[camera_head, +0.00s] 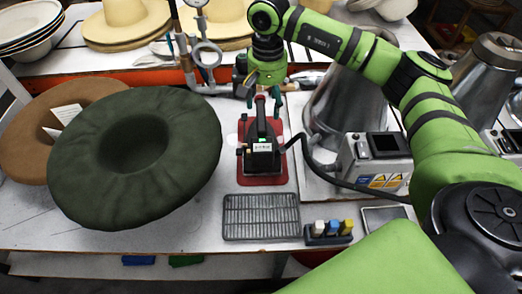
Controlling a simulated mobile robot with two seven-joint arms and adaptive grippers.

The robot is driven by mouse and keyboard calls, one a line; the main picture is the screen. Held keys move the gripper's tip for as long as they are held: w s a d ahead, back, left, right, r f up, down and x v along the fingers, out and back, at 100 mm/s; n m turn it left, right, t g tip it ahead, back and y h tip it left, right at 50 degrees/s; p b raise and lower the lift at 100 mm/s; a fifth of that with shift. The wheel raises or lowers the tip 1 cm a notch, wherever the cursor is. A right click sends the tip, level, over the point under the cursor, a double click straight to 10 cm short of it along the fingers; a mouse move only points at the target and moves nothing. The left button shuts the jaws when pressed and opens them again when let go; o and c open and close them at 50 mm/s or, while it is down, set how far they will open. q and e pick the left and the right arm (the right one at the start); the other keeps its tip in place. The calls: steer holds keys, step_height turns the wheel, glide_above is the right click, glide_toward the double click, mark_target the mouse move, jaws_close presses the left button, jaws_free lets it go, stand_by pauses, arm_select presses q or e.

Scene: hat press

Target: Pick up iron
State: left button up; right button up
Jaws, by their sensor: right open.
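The iron (262,150) stands on a red pad (262,181) in the middle of the table. It is dark, with a raised handle and a small lit display on the near end. A dark hose runs from it to the right. My right gripper (262,102) is open above the iron, its fingers pointing down at the handle. From this view I cannot tell whether the fingers touch the handle. My left gripper is not in view.
A large dark green hat (135,160) lies left of the iron, over a brown hat (52,125). A grey metal rack (261,216) and small bottles (328,231) stand in front. A steamer box (372,160) and metal cone (338,105) are right. Straw hats (125,22) sit behind.

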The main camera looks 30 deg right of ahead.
mark_target(264, 124)
steer(key=shift+w+f+p, duration=0.15)
steer(key=shift+f+p, duration=0.3)
steer(key=shift+f, duration=0.3)
steer(key=f, duration=0.1)
steer(key=p, duration=0.1)
steer(key=f+p, duration=0.1)
steer(key=shift+a+f, duration=0.25)
steer(key=shift+f, duration=0.1)
step_height(264, 124, down, 3)
steer(key=shift+r+p, duration=0.2)
steer(key=shift+p, duration=0.3)
steer(key=shift+f, duration=0.4)
steer(key=shift+c, duration=0.8)
jaws_close()
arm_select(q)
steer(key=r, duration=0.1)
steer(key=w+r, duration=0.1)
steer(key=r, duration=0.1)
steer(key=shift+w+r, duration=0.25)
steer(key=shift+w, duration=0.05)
arm_select(e)
steer(key=shift+w+r, duration=0.15)
steer(key=shift+r, duration=0.15)
